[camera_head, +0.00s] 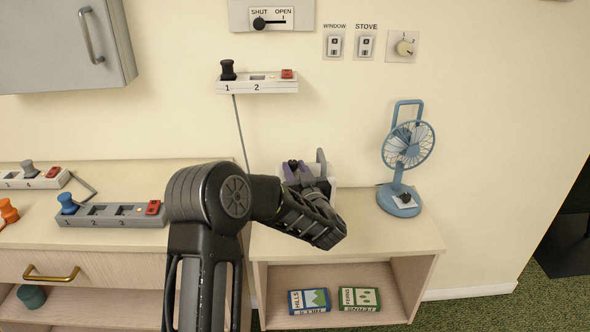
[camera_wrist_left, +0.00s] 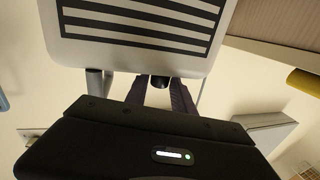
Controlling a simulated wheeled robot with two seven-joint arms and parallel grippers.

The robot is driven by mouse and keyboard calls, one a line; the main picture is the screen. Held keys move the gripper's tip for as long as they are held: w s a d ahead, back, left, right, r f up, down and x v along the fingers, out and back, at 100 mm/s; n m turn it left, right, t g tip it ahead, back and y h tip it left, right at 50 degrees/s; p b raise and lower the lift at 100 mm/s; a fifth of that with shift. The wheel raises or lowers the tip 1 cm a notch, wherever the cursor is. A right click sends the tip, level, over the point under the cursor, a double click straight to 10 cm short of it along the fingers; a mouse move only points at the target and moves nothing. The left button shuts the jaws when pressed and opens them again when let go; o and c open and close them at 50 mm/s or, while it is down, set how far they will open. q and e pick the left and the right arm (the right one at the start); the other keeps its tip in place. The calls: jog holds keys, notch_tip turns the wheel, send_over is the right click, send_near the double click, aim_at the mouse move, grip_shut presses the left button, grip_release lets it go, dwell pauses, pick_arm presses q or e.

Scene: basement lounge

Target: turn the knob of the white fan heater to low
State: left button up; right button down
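The white fan heater (camera_head: 331,182) stands on the low shelf unit, mostly hidden behind my left arm and gripper. In the left wrist view its white body with black grille slots (camera_wrist_left: 140,28) fills the top. A small dark knob (camera_wrist_left: 159,82) shows just below the body's edge. My left gripper (camera_head: 299,172) is at the heater. In the left wrist view its two fingers (camera_wrist_left: 159,92) stand apart, one on each side of the knob. Whether they press on it is unclear. The knob's setting marks cannot be read. My right gripper is not in view.
A blue desk fan (camera_head: 407,146) stands right of the heater on the shelf unit (camera_head: 420,237). Two boxes (camera_head: 309,301) (camera_head: 359,299) lie inside the unit. A power strip (camera_head: 112,214) lies on the left counter; another (camera_head: 257,84) and switches (camera_head: 366,46) are on the wall.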

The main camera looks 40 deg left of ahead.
pick_arm(q)
grip_shut()
